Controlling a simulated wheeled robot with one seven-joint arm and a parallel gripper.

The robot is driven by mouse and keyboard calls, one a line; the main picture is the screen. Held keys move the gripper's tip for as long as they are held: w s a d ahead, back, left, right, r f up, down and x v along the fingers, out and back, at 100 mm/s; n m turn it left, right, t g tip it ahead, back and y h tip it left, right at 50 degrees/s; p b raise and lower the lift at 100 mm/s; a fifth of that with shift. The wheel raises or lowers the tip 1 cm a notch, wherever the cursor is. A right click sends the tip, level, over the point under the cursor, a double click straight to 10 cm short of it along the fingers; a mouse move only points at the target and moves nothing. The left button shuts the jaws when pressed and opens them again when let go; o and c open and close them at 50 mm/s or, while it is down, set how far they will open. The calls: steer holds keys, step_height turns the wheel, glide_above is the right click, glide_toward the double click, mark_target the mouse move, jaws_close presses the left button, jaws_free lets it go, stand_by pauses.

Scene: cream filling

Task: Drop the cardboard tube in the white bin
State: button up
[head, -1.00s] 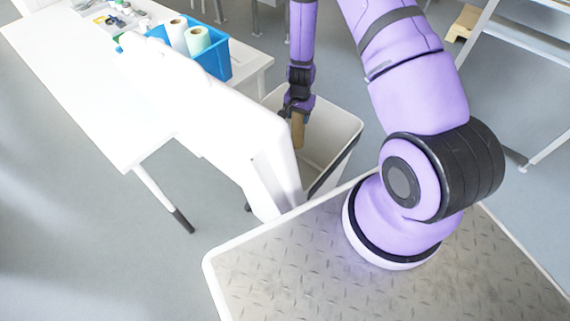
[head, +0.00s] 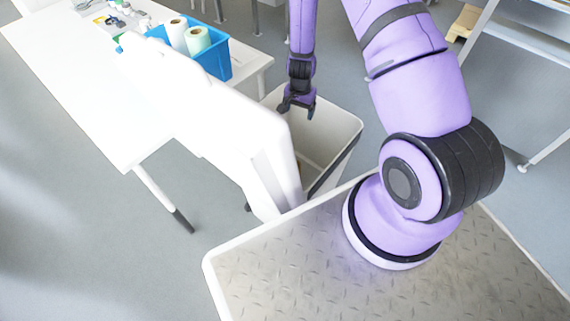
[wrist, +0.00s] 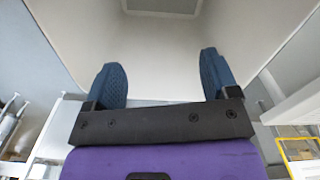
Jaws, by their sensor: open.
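The white bin (head: 337,118) stands on the floor past the front edge of my base, its mouth facing up and partly hidden by my gripper and a white shape in front. My gripper (head: 297,108) hangs over the bin's mouth, pointing down. Its fingers are apart and nothing is between them. In the wrist view my gripper (wrist: 162,78) is also open and empty, with the pale bin wall (wrist: 155,50) beyond the fingers. I cannot make out the cardboard tube in any current view; much of the bin's inside is hidden.
A white table (head: 75,75) on the left carries a blue crate (head: 215,60) with paper rolls, and small items behind it. The crate and table edge are close to the left of my arm. A metal-framed table (head: 520,70) stands at the right. Grey floor lies between.

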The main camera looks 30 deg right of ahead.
step_height(320, 180, up, 8)
stand_by(0.4)
stand_by(0.3)
